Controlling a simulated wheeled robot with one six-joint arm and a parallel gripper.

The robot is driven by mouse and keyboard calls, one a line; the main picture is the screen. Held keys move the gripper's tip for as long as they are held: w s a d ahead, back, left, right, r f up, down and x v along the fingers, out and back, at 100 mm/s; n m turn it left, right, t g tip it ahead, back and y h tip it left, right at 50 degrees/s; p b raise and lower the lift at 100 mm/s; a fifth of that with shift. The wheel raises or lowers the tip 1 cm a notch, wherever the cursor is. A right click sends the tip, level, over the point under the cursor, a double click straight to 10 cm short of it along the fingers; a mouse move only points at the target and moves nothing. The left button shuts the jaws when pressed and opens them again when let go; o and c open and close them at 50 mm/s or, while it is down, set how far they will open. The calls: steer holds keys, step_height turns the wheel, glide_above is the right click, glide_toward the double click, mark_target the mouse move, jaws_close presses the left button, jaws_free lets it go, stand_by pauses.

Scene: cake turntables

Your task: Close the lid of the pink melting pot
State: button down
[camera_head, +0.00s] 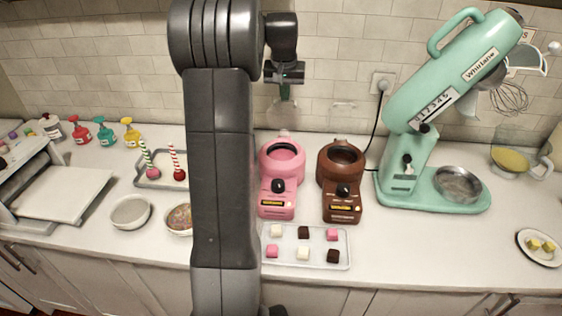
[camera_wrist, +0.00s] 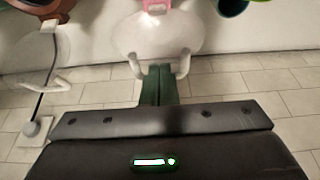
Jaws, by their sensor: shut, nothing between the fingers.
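The pink melting pot (camera_head: 282,170) stands on the counter near the middle, just right of my arm. In the wrist view its pink hinge (camera_wrist: 156,4) shows at the top edge. Its clear lid (camera_wrist: 150,32) is raised open, with a pale handle (camera_wrist: 184,63) toward the wall. My gripper (camera_head: 285,97) is above and behind the pot, close to the tiled wall. Its green fingers (camera_wrist: 159,85) are shut and empty, overlapping the lid's handle in the wrist view. I cannot tell whether they touch it.
A brown melting pot (camera_head: 341,180) stands close on the right, its clear lid (camera_head: 343,103) also raised. A tray of cubes (camera_head: 318,246) lies in front. A mint stand mixer (camera_head: 407,165) stands farther right. A black cord runs up the wall to a socket (camera_head: 383,83).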

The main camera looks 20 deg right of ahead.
steer(key=shift+s+a+b, duration=0.25)
steer(key=shift+s+a, duration=0.1)
steer(key=shift+s, duration=0.35)
steer(key=shift+s+a+b, duration=0.25)
steer(key=shift+s+a, duration=0.1)
steer(key=shift+s, duration=0.35)
steer(key=shift+s+a+f+b, duration=0.2)
steer(key=shift+s+a+b, duration=0.15)
steer(key=shift+s, duration=0.25)
steer(key=shift+s+a+f+b, duration=0.2)
steer(key=shift+s+b, duration=0.25)
steer(key=shift+s, duration=0.15)
steer(key=s+a+f+b, duration=0.2)
steer(key=s+f+b, duration=0.3)
steer(key=shift+s+a, duration=0.15)
steer(key=shift+a, duration=0.15)
steer(key=shift+r, duration=0.15)
steer(key=p+v, duration=0.5)
steer(key=v, duration=0.3)
steer(key=shift+s+a, duration=0.15)
steer(key=shift+s, duration=0.15)
